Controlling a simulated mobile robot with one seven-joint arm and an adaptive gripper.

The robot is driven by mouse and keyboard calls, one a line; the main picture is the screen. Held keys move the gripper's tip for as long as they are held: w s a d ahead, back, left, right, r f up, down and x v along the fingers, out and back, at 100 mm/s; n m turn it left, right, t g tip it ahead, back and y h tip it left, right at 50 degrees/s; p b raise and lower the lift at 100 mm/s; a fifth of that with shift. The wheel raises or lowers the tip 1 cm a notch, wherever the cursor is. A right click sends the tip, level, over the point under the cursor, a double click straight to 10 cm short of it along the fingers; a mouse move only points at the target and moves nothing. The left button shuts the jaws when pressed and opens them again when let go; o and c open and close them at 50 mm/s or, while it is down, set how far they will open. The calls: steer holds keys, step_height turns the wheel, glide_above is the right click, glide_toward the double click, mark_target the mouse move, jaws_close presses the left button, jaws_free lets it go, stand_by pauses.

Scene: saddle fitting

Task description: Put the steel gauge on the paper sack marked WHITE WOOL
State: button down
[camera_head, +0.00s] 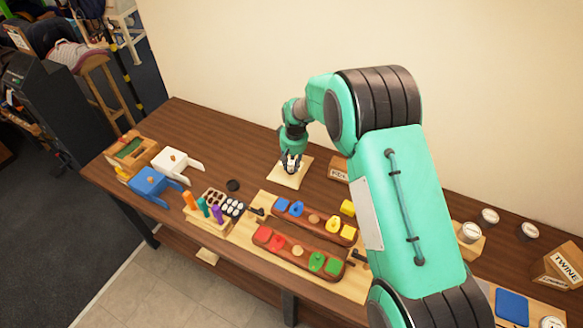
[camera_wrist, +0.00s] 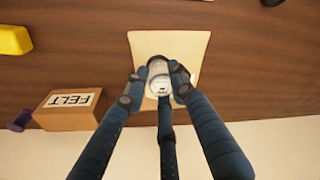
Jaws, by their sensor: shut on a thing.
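My gripper (camera_head: 291,163) is shut on a small round grey-and-white thing (camera_wrist: 159,68), which looks like the steel gauge. In the wrist view its fingers (camera_wrist: 158,78) close around it from several sides. The held thing is directly over a flat cream square (camera_head: 283,180), which also shows in the wrist view (camera_wrist: 189,44). I cannot tell whether it touches the square or hangs just above it. The square may be the paper sack, but no WHITE WOOL marking shows on it; my gripper and the held thing cover part of it.
A FELT box (camera_wrist: 72,108) stands close beside the square. Wooden boards with coloured blocks (camera_head: 298,250) lie in front, with a dark round disc (camera_head: 233,185) to the left. A TWINE box (camera_head: 560,266) is far right.

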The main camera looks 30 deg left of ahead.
steer(key=shift+f, duration=1.05)
steer(key=c, duration=1.4)
jaws_free()
steer(key=shift+f, duration=0.15)
steer(key=shift+c, duration=0.2)
step_height(320, 180, up, 12)
steer(key=s+d, duration=0.1)
steer(key=shift+d, duration=0.2)
steer(key=shift+s, duration=0.1)
steer(key=shift+r, duration=0.2)
